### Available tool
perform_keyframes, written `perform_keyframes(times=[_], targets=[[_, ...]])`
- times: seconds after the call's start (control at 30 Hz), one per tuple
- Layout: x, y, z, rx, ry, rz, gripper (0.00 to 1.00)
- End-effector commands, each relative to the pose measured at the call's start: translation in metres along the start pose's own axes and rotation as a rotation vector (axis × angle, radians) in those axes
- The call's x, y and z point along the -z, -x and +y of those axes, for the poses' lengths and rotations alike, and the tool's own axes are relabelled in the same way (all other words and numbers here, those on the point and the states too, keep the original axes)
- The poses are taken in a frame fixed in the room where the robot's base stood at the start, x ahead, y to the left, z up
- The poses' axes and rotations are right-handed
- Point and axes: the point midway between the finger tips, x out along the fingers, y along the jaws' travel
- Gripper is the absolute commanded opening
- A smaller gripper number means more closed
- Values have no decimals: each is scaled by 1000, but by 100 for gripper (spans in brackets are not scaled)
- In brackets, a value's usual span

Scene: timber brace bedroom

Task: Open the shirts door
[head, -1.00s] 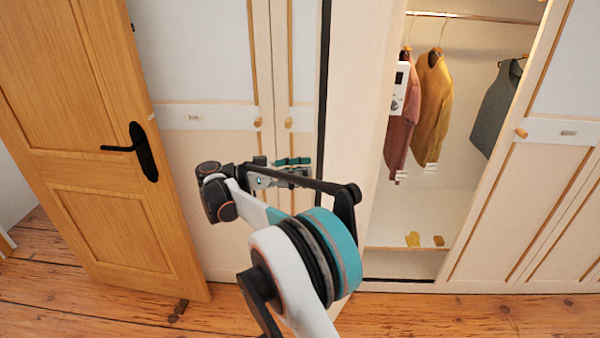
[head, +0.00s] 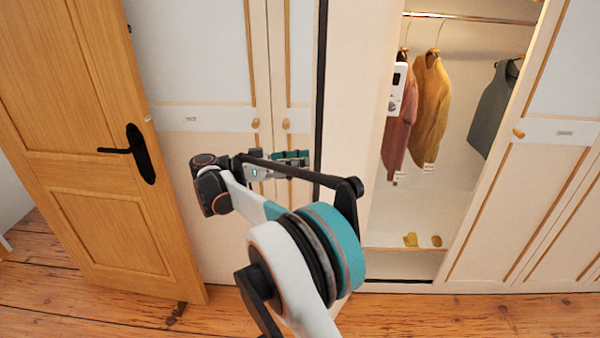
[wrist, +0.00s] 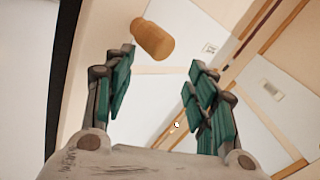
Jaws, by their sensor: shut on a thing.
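A row of cream wardrobe doors with wooden trim fills the head view. One narrow door panel (head: 292,60) with a round wooden knob (head: 286,123) stands beside a dark vertical strip. The door on its left has a knob (head: 255,123) and a small label (head: 192,120) too small to read. My gripper (head: 300,160) is in front of the narrow panel, just below its knob. I cannot tell which door that knob belongs to.
An open wardrobe section at the right holds hanging garments (head: 431,95) on a rail (head: 470,17). A brown timber door (head: 105,215) with a black handle (head: 140,152) stands at the left. Plank floor (head: 430,312) is clear in front.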

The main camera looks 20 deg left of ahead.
Motion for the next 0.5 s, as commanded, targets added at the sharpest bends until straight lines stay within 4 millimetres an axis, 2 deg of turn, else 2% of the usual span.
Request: perform_keyframes(times=[0.1, 0.3, 0.5], targets=[[24, -2, 8, -5, -1, -1, 42], [54, 2, 17, -4, -1, 0, 42], [68, 2, 22, -5, -2, 0, 42]])
